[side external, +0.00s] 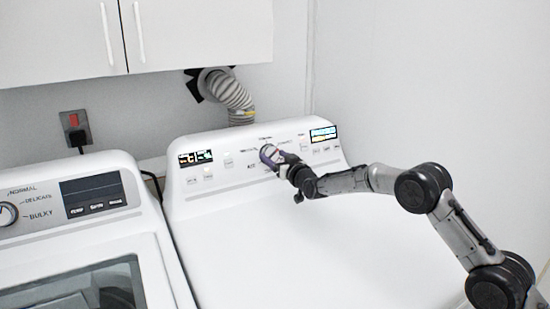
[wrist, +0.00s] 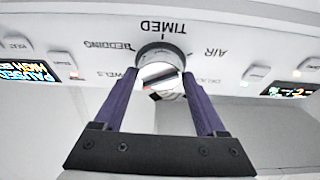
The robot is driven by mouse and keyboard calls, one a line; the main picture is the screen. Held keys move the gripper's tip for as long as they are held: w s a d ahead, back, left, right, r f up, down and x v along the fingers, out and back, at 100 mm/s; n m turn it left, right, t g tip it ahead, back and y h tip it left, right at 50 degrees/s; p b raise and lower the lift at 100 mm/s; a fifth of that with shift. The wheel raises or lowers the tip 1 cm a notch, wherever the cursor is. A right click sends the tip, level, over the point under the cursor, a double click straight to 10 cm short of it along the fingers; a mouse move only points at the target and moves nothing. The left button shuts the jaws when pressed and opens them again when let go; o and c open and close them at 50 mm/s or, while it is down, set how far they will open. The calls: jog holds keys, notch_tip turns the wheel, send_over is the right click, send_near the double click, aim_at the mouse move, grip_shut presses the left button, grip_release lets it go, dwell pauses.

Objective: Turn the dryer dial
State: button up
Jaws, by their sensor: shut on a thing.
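The dryer (side external: 255,215) is the white machine on the right in the side external view, with a sloped control panel at its back. Its round dial (side external: 269,149) sits mid-panel and is partly hidden by my gripper (side external: 276,158). In the wrist view the dial (wrist: 162,72) has a silver rim and a pale grip bar, with labels such as TIMED, AIR and BEDDING around it, seen upside down. My gripper's two purple fingers (wrist: 160,80) reach either side of the dial and are shut on it. The exact finger contact is hard to see.
A washer (side external: 85,225) with its own dial stands left of the dryer. Wall cabinets (side external: 130,40) hang above, and a grey vent hose (side external: 230,92) runs behind the dryer. Small buttons and lit displays (side external: 323,133) flank the dial. The dryer's top is clear.

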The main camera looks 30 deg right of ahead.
jog(key=n+y, duration=0.1)
jog(key=n, duration=0.1)
jog(key=n+y, duration=0.1)
jog(key=n, duration=0.3)
jog(key=shift+d+r+n+g+y, duration=0.1)
jog(key=shift+d+n+g+y, duration=0.2)
jog(key=shift+n+y, duration=0.1)
jog(key=n+y, duration=0.1)
jog(key=n, duration=0.2)
jog(key=n+g+y, duration=0.1)
jog(key=n, duration=0.3)
jog(key=shift+w+r+g, duration=0.1)
jog(key=shift+g, duration=0.2)
jog(key=o, duration=1.3)
jog(key=v, duration=1.4)
jog(key=shift+w+d, duration=0.1)
